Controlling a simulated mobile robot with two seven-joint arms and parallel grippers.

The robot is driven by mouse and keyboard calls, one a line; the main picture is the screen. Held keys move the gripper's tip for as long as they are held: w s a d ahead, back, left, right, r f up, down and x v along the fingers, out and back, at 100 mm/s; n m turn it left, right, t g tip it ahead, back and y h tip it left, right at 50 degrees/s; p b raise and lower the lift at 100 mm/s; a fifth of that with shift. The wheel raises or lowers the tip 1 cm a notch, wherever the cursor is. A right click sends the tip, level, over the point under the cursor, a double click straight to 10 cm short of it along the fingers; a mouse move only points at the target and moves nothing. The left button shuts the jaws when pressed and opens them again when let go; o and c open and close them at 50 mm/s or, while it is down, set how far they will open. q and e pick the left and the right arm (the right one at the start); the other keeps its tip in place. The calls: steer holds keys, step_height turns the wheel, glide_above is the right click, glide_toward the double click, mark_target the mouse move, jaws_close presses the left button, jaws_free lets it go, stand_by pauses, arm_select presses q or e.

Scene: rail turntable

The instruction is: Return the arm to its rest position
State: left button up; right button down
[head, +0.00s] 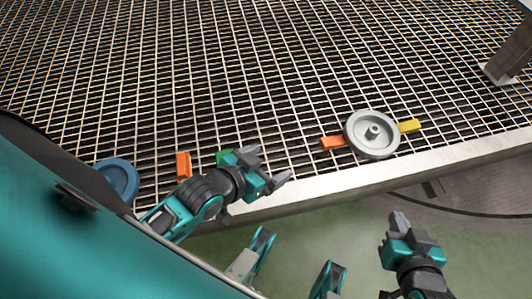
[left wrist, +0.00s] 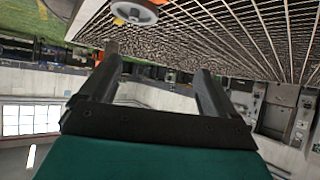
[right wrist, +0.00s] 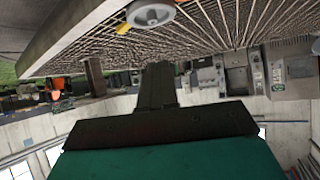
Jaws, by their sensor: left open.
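My left gripper (head: 271,162) is open and empty over the front rim of the grating in the head view. Its two fingers stand apart in the left wrist view (left wrist: 155,75). My right gripper (head: 399,218) is in front of the rim, over the green floor. Its fingers are together with nothing between them in the right wrist view (right wrist: 157,82). Both arms come in from the bottom of the head view, and parts of them are hidden by my teal body or cut off by the frame.
A grey wheel (head: 372,134) lies on the grating (head: 270,70), between an orange block (head: 332,142) and a yellow block (head: 409,126). A blue disc (head: 118,178), another orange block (head: 183,164) and a green piece (head: 223,157) are near my left arm. A brown post (head: 515,50) stands at right.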

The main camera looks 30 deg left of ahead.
arm_select(q)
step_height(320, 180, up, 10)
steer(key=s+a+p, duration=0.1)
steer(key=a+p, duration=0.2)
steer(key=p, duration=1.1)
steer(key=shift+s+y, duration=0.15)
steer(key=shift+y, duration=0.25)
arm_select(e)
steer(key=s+d+r+h, duration=0.1)
steer(key=d+r, duration=0.2)
steer(key=r, duration=0.6)
steer(key=shift+s+d+r, duration=0.15)
steer(key=shift+s+r, duration=0.1)
steer(key=shift+r, duration=0.05)
arm_select(q)
steer(key=shift+f, duration=0.1)
